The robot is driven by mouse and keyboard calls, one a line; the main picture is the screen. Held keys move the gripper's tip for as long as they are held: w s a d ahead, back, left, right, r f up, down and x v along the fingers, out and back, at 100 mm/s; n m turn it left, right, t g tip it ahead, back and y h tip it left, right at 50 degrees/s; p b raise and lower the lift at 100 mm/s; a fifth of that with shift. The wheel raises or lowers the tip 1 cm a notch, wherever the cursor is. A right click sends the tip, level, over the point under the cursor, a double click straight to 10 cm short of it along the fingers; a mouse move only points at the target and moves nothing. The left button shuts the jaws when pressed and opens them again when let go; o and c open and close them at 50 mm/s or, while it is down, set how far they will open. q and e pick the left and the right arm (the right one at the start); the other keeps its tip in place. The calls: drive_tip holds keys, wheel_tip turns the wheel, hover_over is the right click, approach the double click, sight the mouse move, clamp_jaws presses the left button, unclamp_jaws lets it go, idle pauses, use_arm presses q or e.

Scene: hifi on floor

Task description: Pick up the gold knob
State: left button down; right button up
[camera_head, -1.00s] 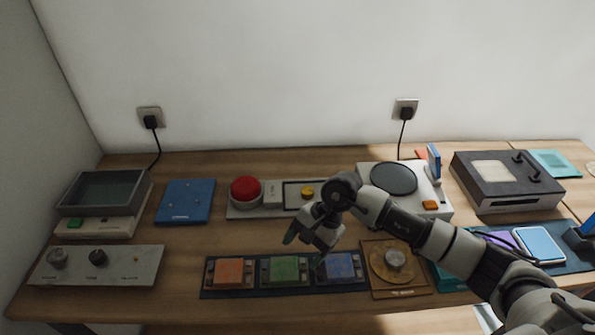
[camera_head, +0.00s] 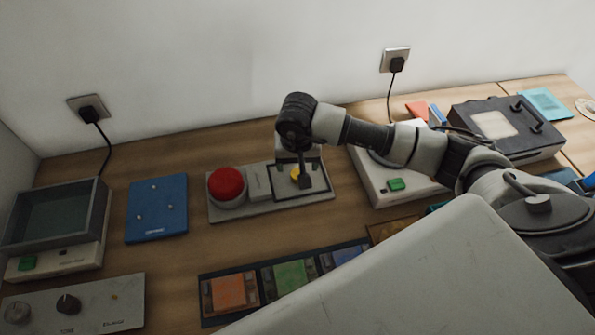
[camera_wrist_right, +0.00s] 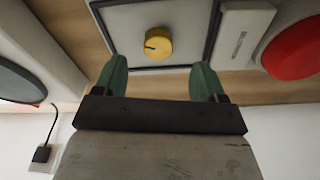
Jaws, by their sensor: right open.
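The gold knob (camera_head: 295,174) is a small yellow round knob. It sits on a pale panel inside a dark rectangular frame (camera_head: 329,185), right of the red button. In the right wrist view the knob (camera_wrist_right: 158,43) shows whole, with a dark pointer line on its face. My right gripper (camera_head: 305,181) points down over the framed panel and partly covers it. Its two green fingers (camera_wrist_right: 158,78) are spread wide with nothing between them. The knob lies ahead of the gap between the fingers, and appears apart from both. My left gripper is not in view.
A red dome button (camera_head: 227,184) stands left of the frame. A white device with a green button (camera_head: 396,184) is to the right. A blue panel (camera_head: 157,209) lies further left. Orange (camera_head: 229,292) and green (camera_head: 289,276) blocks lie in front. Bare wood shows between these.

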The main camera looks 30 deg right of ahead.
sight(298, 173)
drive_tip(key=f, duration=0.1)
drive_tip(key=f+p, duration=0.1)
drive_tip(key=f, duration=0.1)
drive_tip(key=f+p, duration=0.1)
drive_tip(key=f, duration=0.1)
drive_tip(key=shift+w+d, duration=0.3)
drive_tip(key=shift+w, duration=0.05)
drive_tip(key=shift+f, duration=0.2)
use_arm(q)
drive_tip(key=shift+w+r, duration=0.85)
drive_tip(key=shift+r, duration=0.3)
use_arm(e)
drive_tip(key=shift+w, duration=0.1)
drive_tip(key=shift+c, duration=0.6)
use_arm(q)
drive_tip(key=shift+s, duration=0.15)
use_arm(e)
drive_tip(key=c, duration=0.9)
drive_tip(key=shift+c, duration=0.2)
